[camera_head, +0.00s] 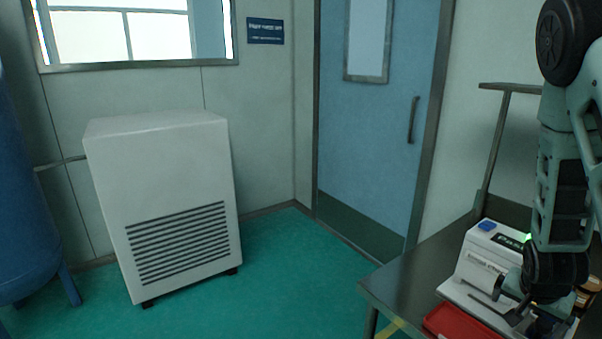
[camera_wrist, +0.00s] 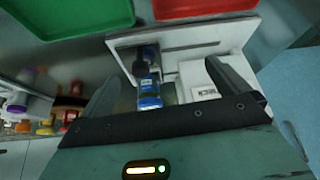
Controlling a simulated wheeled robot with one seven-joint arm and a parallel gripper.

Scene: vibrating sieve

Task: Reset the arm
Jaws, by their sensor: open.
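My arm (camera_head: 560,190) hangs down at the right of the head view, over the metal table (camera_head: 415,275). My gripper (camera_wrist: 162,72) is open, with its two fingers wide apart in the wrist view. A small bottle with a blue label and dark cap (camera_wrist: 149,92) shows between the fingers, not gripped. It stands by a white stand or device (camera_wrist: 185,58). In the head view the fingers are partly hidden among the parts on the table.
A white device (camera_head: 484,262) and a red tray (camera_head: 460,322) are close to my gripper. The wrist view also shows a green tray (camera_wrist: 75,30) and several bottles at left (camera_wrist: 40,105). A white cabinet (camera_head: 165,190) stands on the open green floor, left of a blue door (camera_head: 365,130).

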